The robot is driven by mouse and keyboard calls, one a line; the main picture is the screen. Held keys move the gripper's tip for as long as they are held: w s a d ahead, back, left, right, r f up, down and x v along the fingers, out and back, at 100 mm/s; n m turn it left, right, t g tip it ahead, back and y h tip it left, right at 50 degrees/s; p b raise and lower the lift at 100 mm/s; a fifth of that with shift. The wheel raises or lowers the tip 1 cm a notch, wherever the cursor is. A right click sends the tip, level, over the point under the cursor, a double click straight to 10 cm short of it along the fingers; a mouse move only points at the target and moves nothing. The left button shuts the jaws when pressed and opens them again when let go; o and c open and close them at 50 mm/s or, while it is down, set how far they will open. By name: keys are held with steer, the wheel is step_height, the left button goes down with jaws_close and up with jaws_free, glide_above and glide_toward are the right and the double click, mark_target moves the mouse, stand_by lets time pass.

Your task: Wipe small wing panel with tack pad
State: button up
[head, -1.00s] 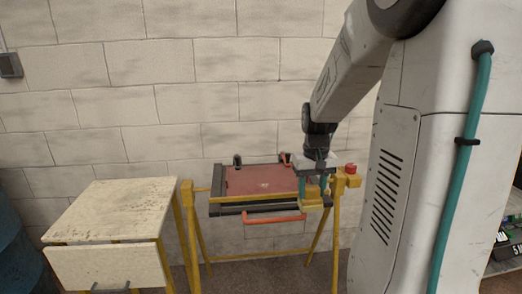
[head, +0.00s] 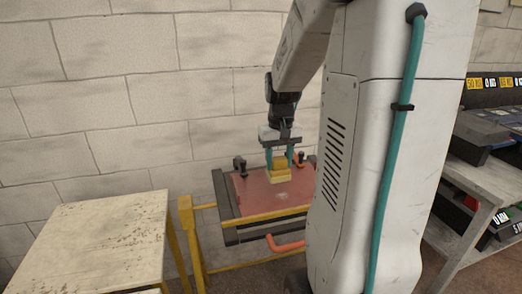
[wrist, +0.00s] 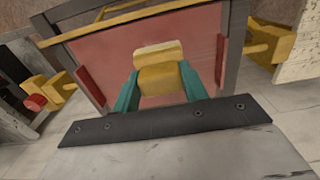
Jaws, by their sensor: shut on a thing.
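The small wing panel (head: 256,204) is a flat red-brown sheet in a dark frame on a yellow stand. It also fills the middle of the wrist view (wrist: 201,52). My gripper (head: 280,164) has teal fingers and is shut on the tack pad (head: 281,173), a yellow block. The pad shows between the fingers in the wrist view (wrist: 159,74). The pad is over the panel, toward its far part in the head view. I cannot tell whether its underside touches the panel.
A grey shelf (head: 480,185) with dark cases is at the right. Dark clamps (head: 240,164) and an orange-red handle (head: 286,244) stick out from the frame. A block wall is behind.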

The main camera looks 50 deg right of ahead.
mark_target(283, 179)
steer(key=shift+w+f, duration=0.15)
steer(key=shift+w, duration=0.3)
steer(key=shift+d+f, duration=0.2)
steer(key=shift+f, duration=1.1)
step_height(283, 179, down, 5)
steer(key=shift+s, duration=0.1)
steer(key=shift+d+r, duration=0.1)
steer(key=shift+d, duration=0.15)
steer(key=shift+c, duration=0.4)
steer(key=shift+s+d, duration=0.45)
steer(key=shift+d+f, duration=0.2)
steer(key=shift+f, duration=0.05)
steer(key=shift+s+r, duration=0.1)
steer(key=shift+r, duration=0.2)
steer(key=shift+s+d+f, duration=0.2)
steer(key=shift+d+f, duration=0.05)
steer(key=shift+d, duration=0.2)
steer(key=shift+s+d, duration=0.3)
steer(key=shift+d, duration=0.15)
steer(key=shift+w+a, duration=0.45)
steer(key=shift+a, duration=0.4)
steer(key=shift+w+a, duration=0.45)
steer(key=shift+a, duration=0.35)
steer(key=shift+w+a, duration=0.15)
steer(key=shift+a, duration=0.05)
steer(key=shift+r, duration=4.05)
